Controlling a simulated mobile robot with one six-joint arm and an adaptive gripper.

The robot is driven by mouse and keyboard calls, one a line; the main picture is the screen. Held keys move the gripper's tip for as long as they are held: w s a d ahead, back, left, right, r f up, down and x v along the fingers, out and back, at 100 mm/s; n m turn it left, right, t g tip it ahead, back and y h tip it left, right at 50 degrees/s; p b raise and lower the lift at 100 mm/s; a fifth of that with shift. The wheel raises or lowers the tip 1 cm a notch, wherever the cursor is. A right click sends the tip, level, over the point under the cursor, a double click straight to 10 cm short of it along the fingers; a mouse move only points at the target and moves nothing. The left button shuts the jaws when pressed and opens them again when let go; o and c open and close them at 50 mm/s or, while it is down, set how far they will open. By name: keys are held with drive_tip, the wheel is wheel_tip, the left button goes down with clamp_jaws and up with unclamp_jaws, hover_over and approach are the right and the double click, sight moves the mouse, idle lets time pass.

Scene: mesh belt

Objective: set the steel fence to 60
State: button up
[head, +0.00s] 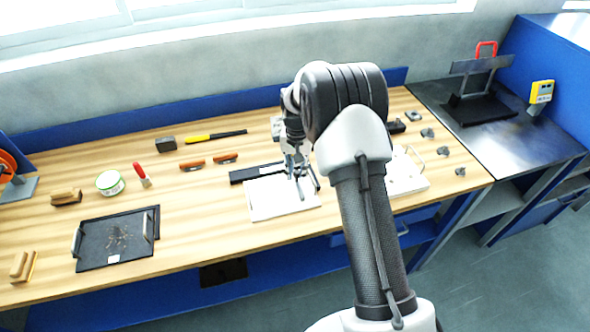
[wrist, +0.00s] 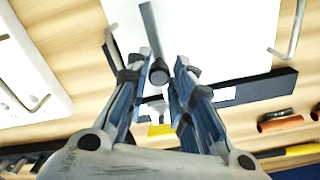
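My gripper (head: 297,172) is low over the far edge of a white board (head: 268,204), beside a long black bar (head: 248,173). In the wrist view the fingers (wrist: 163,62) are parted, on either side of a dark round knob at the end of a grey rod (wrist: 150,28). A gap shows beside the knob, so the fingers do not look closed on it. The black bar (wrist: 255,88) runs behind the fingers, with a pale mark near them. I cannot make out which piece is the steel fence, nor any scale numbers.
A second white board (head: 407,186) with a wire handle lies to the right. Two brown-handled tools (head: 225,158) and a yellow-and-black tool (head: 215,136) lie behind the bar. A black tray (head: 110,238) is at the left. Wood between the tray and the white board is clear.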

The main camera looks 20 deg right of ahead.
drive_tip(key=o, duration=0.3)
drive_tip(key=shift+o, duration=0.2)
wheel_tip(320, 180, up, 12)
idle(0.5)
drive_tip(key=shift+c, duration=0.5)
